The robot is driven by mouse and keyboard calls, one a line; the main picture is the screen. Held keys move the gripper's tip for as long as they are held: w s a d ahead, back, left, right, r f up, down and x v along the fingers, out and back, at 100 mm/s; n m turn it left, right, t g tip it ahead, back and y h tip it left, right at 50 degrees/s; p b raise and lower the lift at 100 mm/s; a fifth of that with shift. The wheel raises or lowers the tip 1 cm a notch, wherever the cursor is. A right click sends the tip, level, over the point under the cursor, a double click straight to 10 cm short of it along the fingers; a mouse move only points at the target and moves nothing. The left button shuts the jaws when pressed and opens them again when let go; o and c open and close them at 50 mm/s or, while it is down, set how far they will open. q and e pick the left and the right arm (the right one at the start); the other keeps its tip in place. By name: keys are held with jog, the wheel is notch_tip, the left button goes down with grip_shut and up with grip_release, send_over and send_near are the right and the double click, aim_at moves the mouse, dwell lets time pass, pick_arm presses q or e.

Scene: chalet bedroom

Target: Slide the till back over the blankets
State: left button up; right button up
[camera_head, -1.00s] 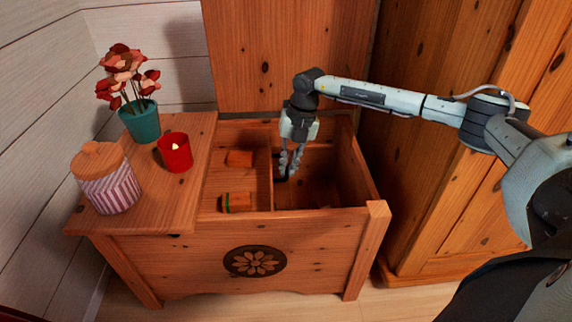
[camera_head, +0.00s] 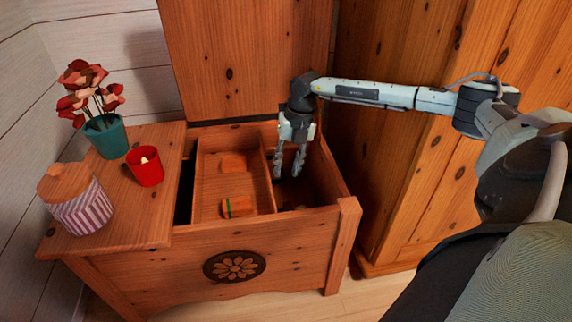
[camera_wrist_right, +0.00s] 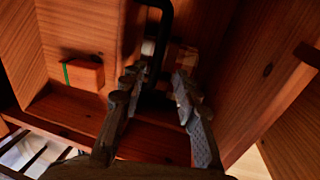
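The till (camera_head: 205,175) is a shallow wooden tray inside the open chest (camera_head: 190,265), with a dark gap along its left side. In the right wrist view a black bent handle (camera_wrist_right: 163,22) runs down between the fingers; contact is unclear. My left gripper is out of view.
A fixed ledge (camera_head: 150,212) on the chest's left carries a striped jar (camera_head: 82,208), a red candle cup (camera_head: 145,170) and a teal flowerpot (camera_head: 106,138). The raised lid (camera_head: 245,60) stands behind. A wooden wardrobe (camera_head: 400,180) is close on the right.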

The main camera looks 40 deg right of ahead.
jog(key=shift+a, duration=0.1)
notch_tip(320, 180, up, 12)
jog(key=s+d, duration=0.1)
jog(key=d, duration=0.1)
dwell(0.3)
jog(key=shift+f, duration=0.1)
